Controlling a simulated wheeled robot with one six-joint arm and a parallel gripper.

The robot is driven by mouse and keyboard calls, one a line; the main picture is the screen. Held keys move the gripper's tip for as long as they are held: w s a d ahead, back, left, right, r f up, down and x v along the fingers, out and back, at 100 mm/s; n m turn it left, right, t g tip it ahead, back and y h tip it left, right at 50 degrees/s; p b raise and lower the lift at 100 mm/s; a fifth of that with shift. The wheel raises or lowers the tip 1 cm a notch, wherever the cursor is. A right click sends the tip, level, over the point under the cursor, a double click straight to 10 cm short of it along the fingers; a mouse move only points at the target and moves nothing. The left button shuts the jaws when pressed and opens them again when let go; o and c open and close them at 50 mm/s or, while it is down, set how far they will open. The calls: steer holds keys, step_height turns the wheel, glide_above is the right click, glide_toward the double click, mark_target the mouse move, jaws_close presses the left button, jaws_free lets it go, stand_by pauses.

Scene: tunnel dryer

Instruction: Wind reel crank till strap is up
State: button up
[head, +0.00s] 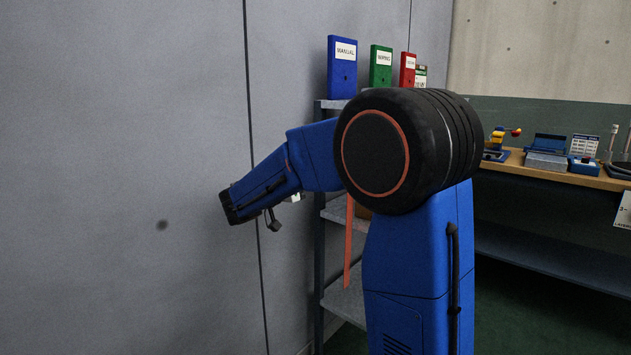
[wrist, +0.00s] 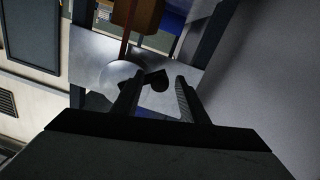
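The strap (head: 349,245) is a narrow orange-red band hanging beside the shelf rack in the head view. In the wrist view the strap (wrist: 127,32) runs from the top edge to a round pale grey disc, which looks like the reel (wrist: 116,76). A small dark knob, apparently the crank grip (wrist: 158,81), stands beside the disc. My gripper (wrist: 160,84) is open, with its two fingers apart on either side of the knob. I cannot tell whether either finger touches it. The head view does not show the reel, the crank or my fingers clearly; my arm covers that area.
A grey shelf rack (head: 335,213) holds blue (head: 342,82), green (head: 380,75) and red (head: 408,75) binders on top. A brown box (wrist: 145,16) sits close to the strap. A grey wall panel (head: 150,130) borders the left; a workbench (head: 560,177) stands at right.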

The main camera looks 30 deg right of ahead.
steer(key=shift+w+d, duration=0.1)
steer(key=shift+d, duration=0.35)
jaws_close()
steer(key=shift+w, duration=0.1)
